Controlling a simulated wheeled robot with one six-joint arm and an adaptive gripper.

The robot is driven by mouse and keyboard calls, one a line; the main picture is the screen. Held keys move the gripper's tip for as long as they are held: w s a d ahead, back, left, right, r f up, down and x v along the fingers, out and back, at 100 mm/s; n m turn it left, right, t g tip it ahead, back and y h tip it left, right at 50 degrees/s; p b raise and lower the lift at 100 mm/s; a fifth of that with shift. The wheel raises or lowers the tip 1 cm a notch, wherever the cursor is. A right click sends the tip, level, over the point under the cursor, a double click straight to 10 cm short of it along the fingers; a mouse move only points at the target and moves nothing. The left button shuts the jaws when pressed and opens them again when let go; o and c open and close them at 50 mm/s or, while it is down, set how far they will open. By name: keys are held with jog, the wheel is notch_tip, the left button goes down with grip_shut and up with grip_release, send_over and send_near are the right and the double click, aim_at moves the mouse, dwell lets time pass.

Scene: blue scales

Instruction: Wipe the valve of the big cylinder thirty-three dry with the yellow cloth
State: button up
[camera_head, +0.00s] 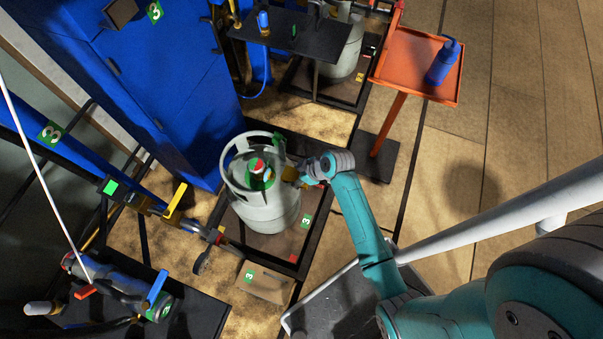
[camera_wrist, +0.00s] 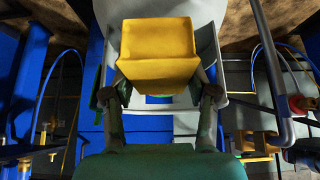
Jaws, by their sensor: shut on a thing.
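The big grey-white cylinder (camera_head: 268,214) stands on a dark square platform in the middle of the head view, with a raised collar around its top. Its valve (camera_head: 258,166), with red, white and green parts, sits inside the collar. My gripper (camera_head: 300,175) is at the right side of the collar, beside the valve. It is shut on the yellow cloth (camera_wrist: 158,52), which looks like a folded block between the fingers in the wrist view. In the head view the cloth (camera_head: 290,174) is partly hidden by my gripper. I cannot tell whether the cloth touches the valve.
A blue cabinet (camera_head: 150,75) stands left of the cylinder. An orange tray stand (camera_head: 410,60) with a blue bottle (camera_head: 443,62) is at the upper right. Another cylinder (camera_head: 343,50) stands behind. A cardboard piece (camera_head: 265,283) lies in front. The tiled floor at right is clear.

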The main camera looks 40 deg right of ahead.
jog(key=shift+w+a+f, duration=0.45)
jog(key=shift+w+a, duration=0.25)
jog(key=shift+w, duration=0.3)
jog(key=shift+w+a+f, duration=0.5)
jog(key=shift+w+a, duration=0.15)
jog(key=shift+w, duration=0.4)
jog(key=shift+w+a+f, duration=0.45)
jog(key=shift+w+a, duration=0.25)
jog(key=shift+w, duration=0.3)
jog(key=shift+w+a, duration=0.1)
jog(key=shift+w, duration=0.05)
jog(key=shift+w+a+r, duration=0.1)
jog(key=shift+w, duration=0.1)
jog(key=shift+c, duration=1.1)
jog(key=shift+w+a, duration=0.25)
jog(key=shift+w, duration=0.05)
jog(key=shift+w+a, duration=0.1)
jog(key=shift+w, duration=0.05)
jog(key=shift+c, duration=0.7)
jog(key=shift+s+d+r, duration=0.1)
jog(key=shift+s+d, duration=0.4)
jog(key=shift+s, duration=0.15)
jog(key=shift+w+a, duration=0.1)
